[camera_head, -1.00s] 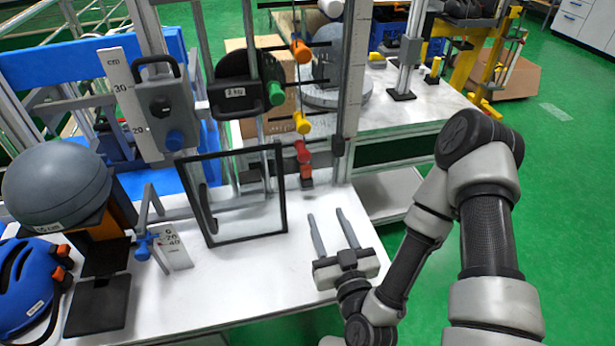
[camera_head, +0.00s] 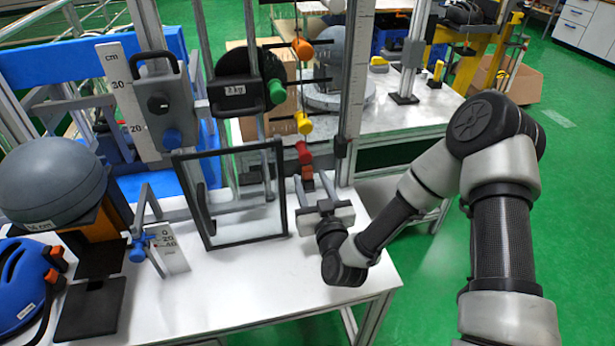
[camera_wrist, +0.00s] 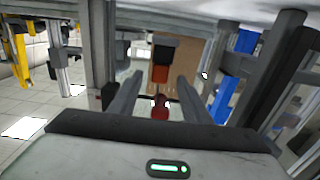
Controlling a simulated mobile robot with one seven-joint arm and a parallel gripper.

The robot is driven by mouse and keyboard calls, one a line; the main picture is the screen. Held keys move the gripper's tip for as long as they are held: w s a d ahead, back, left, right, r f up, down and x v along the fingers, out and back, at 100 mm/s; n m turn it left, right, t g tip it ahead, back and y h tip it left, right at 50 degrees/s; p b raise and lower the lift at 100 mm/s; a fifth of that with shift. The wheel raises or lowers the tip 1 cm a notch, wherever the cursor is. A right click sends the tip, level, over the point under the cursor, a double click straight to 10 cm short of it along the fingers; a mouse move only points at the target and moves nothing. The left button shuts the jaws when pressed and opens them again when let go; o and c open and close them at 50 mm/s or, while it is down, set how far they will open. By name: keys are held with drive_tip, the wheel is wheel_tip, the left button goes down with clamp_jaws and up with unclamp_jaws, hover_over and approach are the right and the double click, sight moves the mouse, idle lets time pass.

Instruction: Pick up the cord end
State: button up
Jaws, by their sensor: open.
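What looks like the cord end is a small hanging red piece (camera_head: 304,152) with an orange part (camera_head: 308,172) below it, beside the upright post. In the wrist view the orange part (camera_wrist: 160,74) and a dark block (camera_wrist: 163,48) appear between the fingers, with the red piece (camera_wrist: 160,108) nearer the palm in the picture. My gripper (camera_head: 312,178) is open around or just in front of this piece; I cannot tell the exact depth. Nothing is gripped. The fingers partly hide the piece's lower end in the head view.
A black upright frame (camera_head: 286,198) stands close left of my gripper. The metal post (camera_head: 351,90) rises just behind at right. The white table's front (camera_head: 250,285) is clear.

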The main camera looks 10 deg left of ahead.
drive_tip(key=shift+w+a, duration=0.2)
drive_tip(key=shift+w, duration=0.35)
clamp_jaws()
